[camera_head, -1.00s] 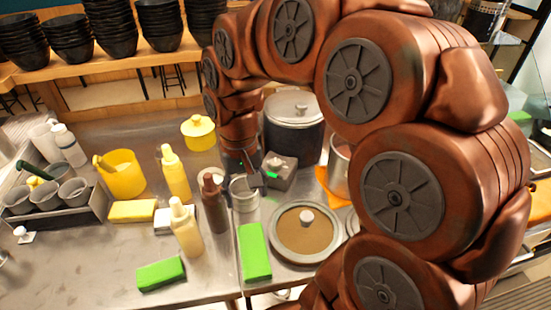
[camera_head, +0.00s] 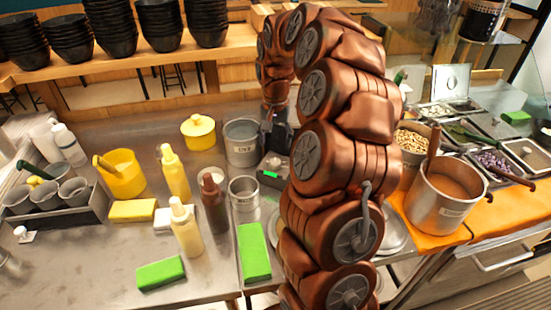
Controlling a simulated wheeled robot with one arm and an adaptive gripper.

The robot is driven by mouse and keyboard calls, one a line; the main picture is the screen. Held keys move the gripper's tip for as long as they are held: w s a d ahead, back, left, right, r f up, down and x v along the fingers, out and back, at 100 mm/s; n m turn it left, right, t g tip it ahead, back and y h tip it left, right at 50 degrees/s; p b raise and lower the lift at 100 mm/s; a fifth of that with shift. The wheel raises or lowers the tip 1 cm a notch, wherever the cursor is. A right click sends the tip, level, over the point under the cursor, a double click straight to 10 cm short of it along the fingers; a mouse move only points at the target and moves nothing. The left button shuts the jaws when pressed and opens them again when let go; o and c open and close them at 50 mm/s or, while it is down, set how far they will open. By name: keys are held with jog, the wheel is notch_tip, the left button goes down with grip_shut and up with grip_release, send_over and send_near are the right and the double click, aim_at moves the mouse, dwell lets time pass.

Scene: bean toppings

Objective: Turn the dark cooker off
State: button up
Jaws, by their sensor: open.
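The dark cooker, a tall dark pot with a pale lid a second ago, is now mostly hidden behind my arm. A grey box (camera_head: 267,181) with a lit green patch sits at its front foot; I cannot tell if it is part of the cooker. My gripper (camera_head: 277,138) points down just behind and above this box, at the cooker's place. Its dark fingers blend with the dark shape there. It looks open and holds nothing I can see. Whether it touches the cooker or the box is unclear.
A grey pot (camera_head: 243,150) stands just left of my gripper. A metal cup (camera_head: 243,194), brown bottle (camera_head: 214,208) and green sponge (camera_head: 254,252) are nearer. A pot of brown liquid (camera_head: 446,196) stands right on an orange cloth (camera_head: 510,213).

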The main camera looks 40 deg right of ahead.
aim_at(275, 161)
jog(key=shift+f+p, duration=1.2)
jog(key=shift+f, duration=2.55)
jog(key=shift+c, duration=0.2)
jog(key=c, duration=1.1)
jog(key=shift+f+n+b, duration=0.15)
jog(key=shift+n+b, duration=0.15)
jog(key=shift+b, duration=0.25)
jog(key=shift+f+n+b, duration=0.1)
jog(key=shift+n+b, duration=0.2)
jog(key=shift+b, duration=0.05)
jog(key=shift+n+b, duration=1.1)
jog(key=shift+b, duration=0.05)
jog(key=n+b, duration=0.3)
jog(key=n, duration=0.2)
jog(key=shift+r+n, duration=0.2)
jog(key=shift+n, duration=0.2)
